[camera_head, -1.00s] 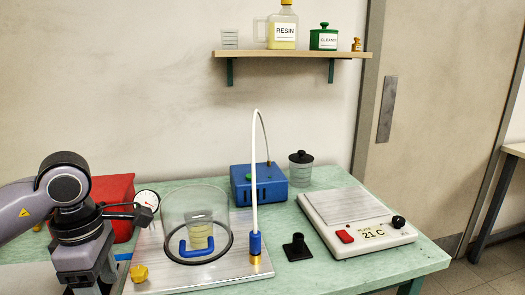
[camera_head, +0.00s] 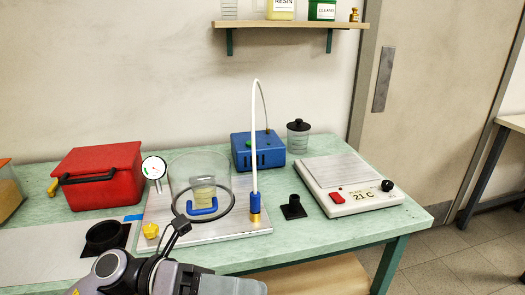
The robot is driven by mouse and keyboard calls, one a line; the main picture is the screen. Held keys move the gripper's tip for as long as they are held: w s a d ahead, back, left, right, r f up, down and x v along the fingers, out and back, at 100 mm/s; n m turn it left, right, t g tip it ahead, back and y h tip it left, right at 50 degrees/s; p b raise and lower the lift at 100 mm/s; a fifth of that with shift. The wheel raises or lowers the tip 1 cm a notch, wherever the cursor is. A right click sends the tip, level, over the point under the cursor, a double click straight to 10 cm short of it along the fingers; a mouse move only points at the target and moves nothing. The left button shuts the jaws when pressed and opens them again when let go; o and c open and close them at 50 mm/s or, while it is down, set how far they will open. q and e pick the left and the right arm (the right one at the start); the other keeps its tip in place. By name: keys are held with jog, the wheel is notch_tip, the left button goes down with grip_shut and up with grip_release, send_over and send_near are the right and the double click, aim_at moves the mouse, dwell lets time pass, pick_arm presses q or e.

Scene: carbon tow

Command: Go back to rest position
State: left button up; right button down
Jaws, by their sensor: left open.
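My left arm comes in at the bottom of the head view, and its gripper (camera_head: 235,285) lies at the lower edge, in front of the bench and pointing right. The gripper is open; its fingertips are barely shown, and I see nothing held in it. A black camera bracket on my wrist sticks up in front of the metal plate (camera_head: 255,228). A clear chamber (camera_head: 222,163) stands on the plate with a cup of yellowish liquid (camera_head: 203,190) and a blue handle-like piece (camera_head: 203,211). My right gripper is not in view.
The bench (camera_head: 330,237) holds a red box (camera_head: 120,165), a round gauge (camera_head: 154,168), a black round holder (camera_head: 104,235), a blue pump (camera_head: 258,152), a lidded jar (camera_head: 298,138), a small black stand (camera_head: 293,206) and a hot plate (camera_head: 350,208). A shelf (camera_head: 290,24) hangs above.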

pick_arm(q)
jog(key=w+a+f+n+t+y+p, duration=0.1)
jog(key=w+a+f+n+t+y, duration=0.2)
jog(key=n+t, duration=0.85)
jog(key=w+a+f+n+t+y, duration=0.15)
jog(key=w+a+n+t, duration=0.25)
jog(key=n+t, duration=0.7)
jog(key=s+a+f+n+g+y, duration=0.3)
jog(key=f+n, duration=0.3)
jog(key=f, duration=0.2)
jog(key=s+a+f+n+g+y+p, duration=0.1)
jog(key=s+a+f+n+g+y, duration=0.2)
jog(key=f+n, duration=0.4)
jog(key=s+a+f+n+g+y, duration=0.3)
jog(key=s+a+f+n+y, duration=0.1)
jog(key=f, duration=0.5)
jog(key=s+n+y, duration=0.1)
jog(key=s+n, duration=0.1)
jog(key=s, duration=0.1)
jog(key=shift+a+y+p, duration=0.3)
jog(key=shift+y+p, duration=0.05)
jog(key=shift+n, duration=0.25)
